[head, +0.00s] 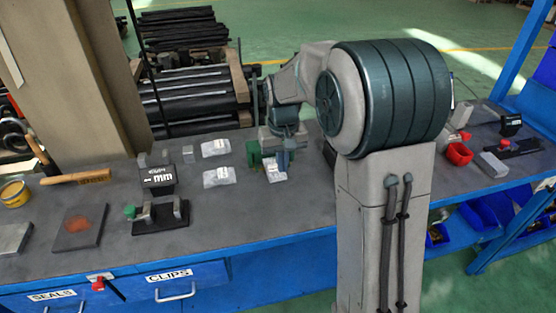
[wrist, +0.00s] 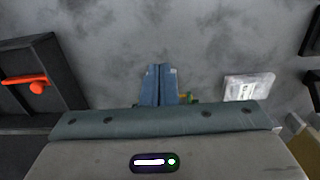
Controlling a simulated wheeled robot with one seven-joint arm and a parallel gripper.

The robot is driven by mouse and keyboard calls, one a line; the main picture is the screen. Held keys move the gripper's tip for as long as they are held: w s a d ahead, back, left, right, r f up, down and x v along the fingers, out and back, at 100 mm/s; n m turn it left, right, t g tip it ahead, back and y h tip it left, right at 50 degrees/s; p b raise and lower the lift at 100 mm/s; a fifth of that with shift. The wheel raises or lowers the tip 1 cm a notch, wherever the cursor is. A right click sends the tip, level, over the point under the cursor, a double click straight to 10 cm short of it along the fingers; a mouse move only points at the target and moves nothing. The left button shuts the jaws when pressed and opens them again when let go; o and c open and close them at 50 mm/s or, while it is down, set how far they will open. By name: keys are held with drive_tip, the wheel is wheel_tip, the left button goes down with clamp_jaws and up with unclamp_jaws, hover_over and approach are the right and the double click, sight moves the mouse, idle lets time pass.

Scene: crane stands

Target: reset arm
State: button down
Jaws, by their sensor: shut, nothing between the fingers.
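My gripper (wrist: 160,70) is shut and empty. Its two blue fingers meet side by side in the wrist view, above the grey bench top. In the head view my gripper (head: 285,161) hangs from my arm over the middle of the workbench (head: 230,222). A clear packet with a white label (head: 275,172) lies just below it there. A packet (wrist: 249,87) also shows to the right of the fingers in the wrist view. A green block (head: 255,153) stands to the left of my gripper, partly hidden.
Left on the bench are a yellow tin (head: 15,193), a mallet (head: 80,177), a dark plate (head: 78,227), gauge stands (head: 158,178) and two packets (head: 219,176). Bare bench shows at the front middle.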

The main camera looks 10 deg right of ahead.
drive_tip(key=shift+r, duration=0.25)
drive_tip(key=s+d+r+t, duration=0.1)
drive_tip(key=s+d+r, duration=0.1)
drive_tip(key=s, duration=0.9)
drive_tip(key=s+d+r+m+t, duration=0.1)
drive_tip(key=s+d+r+t, duration=0.1)
drive_tip(key=s, duration=1)
drive_tip(key=shift+r, duration=0.15)
